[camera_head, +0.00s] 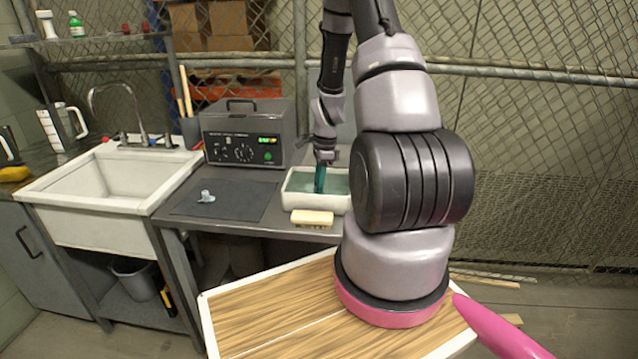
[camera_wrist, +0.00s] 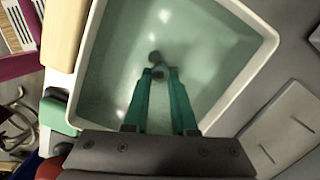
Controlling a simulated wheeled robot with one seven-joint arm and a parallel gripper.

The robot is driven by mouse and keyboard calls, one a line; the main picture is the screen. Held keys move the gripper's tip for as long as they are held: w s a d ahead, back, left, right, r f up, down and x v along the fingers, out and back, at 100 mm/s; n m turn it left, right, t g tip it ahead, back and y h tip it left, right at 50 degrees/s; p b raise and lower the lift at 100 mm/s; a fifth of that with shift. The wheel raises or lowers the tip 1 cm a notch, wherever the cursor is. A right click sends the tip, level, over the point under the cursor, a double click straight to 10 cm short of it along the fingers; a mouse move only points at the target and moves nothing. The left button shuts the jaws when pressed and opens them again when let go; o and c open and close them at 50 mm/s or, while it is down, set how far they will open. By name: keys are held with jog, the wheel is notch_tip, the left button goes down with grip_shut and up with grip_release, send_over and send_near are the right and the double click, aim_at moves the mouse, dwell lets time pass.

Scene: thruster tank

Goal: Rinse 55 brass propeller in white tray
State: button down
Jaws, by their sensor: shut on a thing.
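The white tray (camera_head: 290,203) stands on the grey bench and holds greenish, clear liquid; its rim also shows in the wrist view (camera_wrist: 246,12). My gripper (camera_head: 320,188) points down into the tray. In the wrist view its teal fingers (camera_wrist: 160,76) converge, shut on a small dark piece (camera_wrist: 156,58) at their tips, over or in the liquid. This piece appears to be the propeller; its brass colour and number cannot be made out. In the head view the fingers hide it.
A pale block (camera_head: 312,217) lies against the tray's front. A small light-coloured part (camera_head: 206,197) sits on a dark mat (camera_head: 240,200) to the left. A grey ultrasonic-type machine (camera_head: 243,133) stands behind, with a sink (camera_head: 110,185) at the left.

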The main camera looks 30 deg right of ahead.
dwell(0.4)
jog(key=shift+s+d, duration=0.45)
jog(key=shift+d, duration=0.2)
jog(key=shift+w+a, duration=0.45)
jog(key=shift+a, duration=0.25)
jog(key=shift+d, duration=0.1)
jog(key=shift+s+d, duration=0.45)
jog(key=shift+d, duration=0.15)
